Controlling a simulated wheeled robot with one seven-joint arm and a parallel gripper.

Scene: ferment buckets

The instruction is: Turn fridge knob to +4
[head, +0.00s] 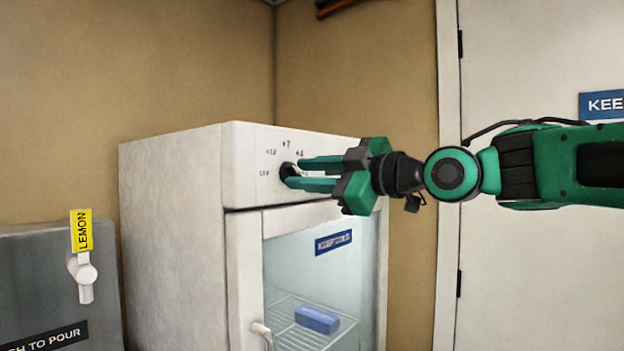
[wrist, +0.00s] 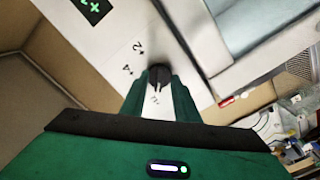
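The fridge knob (head: 288,171) is a small dark dial on the white top panel of the fridge (head: 250,180). Printed marks curve around it, with "+7" and "+4" above it. My gripper (head: 294,173) reaches in from the right, with one green finger above the knob and one below. In the wrist view the dark knob (wrist: 158,77) lies between the two fingertips (wrist: 160,84) and about fills the gap. I cannot tell whether the fingers press on it. The fingers partly hide the knob, and its exact setting is not clear.
The fridge's glass door (head: 300,255) is closed, with a handle (head: 262,333) at its lower left. A blue block (head: 317,319) lies on a rack inside. A white door (head: 530,270) is behind my arm.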

